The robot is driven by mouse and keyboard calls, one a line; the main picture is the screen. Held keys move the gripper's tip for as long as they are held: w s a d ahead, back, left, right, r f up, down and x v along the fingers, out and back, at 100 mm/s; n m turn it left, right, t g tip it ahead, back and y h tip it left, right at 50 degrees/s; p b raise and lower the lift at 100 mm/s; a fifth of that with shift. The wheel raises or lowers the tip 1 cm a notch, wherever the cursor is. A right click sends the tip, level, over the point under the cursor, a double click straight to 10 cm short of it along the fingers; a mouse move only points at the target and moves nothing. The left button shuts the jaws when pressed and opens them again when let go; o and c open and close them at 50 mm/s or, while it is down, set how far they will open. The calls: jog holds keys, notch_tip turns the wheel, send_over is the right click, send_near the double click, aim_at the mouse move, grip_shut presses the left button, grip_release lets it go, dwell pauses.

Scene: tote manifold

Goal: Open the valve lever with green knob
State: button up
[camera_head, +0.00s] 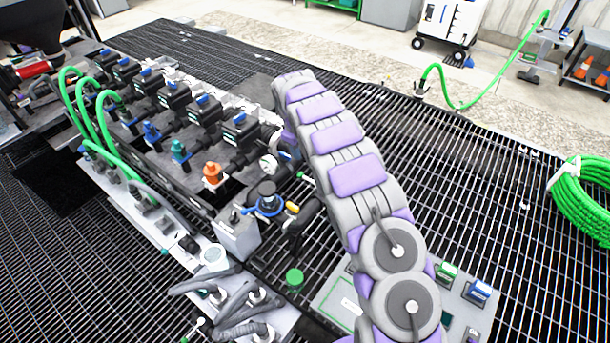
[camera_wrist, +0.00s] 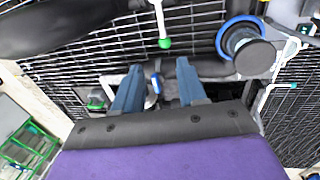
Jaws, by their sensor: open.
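In the wrist view, a green knob (camera_wrist: 164,43) sits on the end of a thin pale lever that runs up to the top edge. My gripper (camera_wrist: 160,66) has its two blue fingers spread, with the knob just beyond the fingertips and roughly in line with the gap. The fingers do not appear to touch it. A small blue part (camera_wrist: 156,84) shows between the fingers, farther back. In the head view, my arm hides the gripper; a small green tip (camera_head: 303,176) shows beside the arm, probably the same knob.
A blue-ringed round fitting (camera_wrist: 240,45) is close on the right in the wrist view. In the head view, a row of black valve bodies (camera_head: 172,94) with green hoses (camera_head: 82,110) stands left of my arm. A green cap (camera_head: 294,279) is nearby. Open grating lies right.

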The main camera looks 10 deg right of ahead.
jog(key=b, duration=0.2)
send_near(304, 177)
jog(key=f, duration=0.2)
jog(key=d+f+b, duration=0.1)
jog(key=f, duration=0.2)
jog(key=w+f+b, duration=0.1)
jog(key=f, duration=0.2)
jog(key=shift+d, duration=0.35)
jog(key=shift+w+a, duration=0.1)
jog(key=shift+a, duration=0.1)
jog(key=shift+a, duration=0.1)
jog(key=shift+c, duration=0.7)
jog(key=c, duration=0.6)
jog(key=shift+r, duration=0.1)
grip_shut()
jog(key=shift+r, duration=0.1)
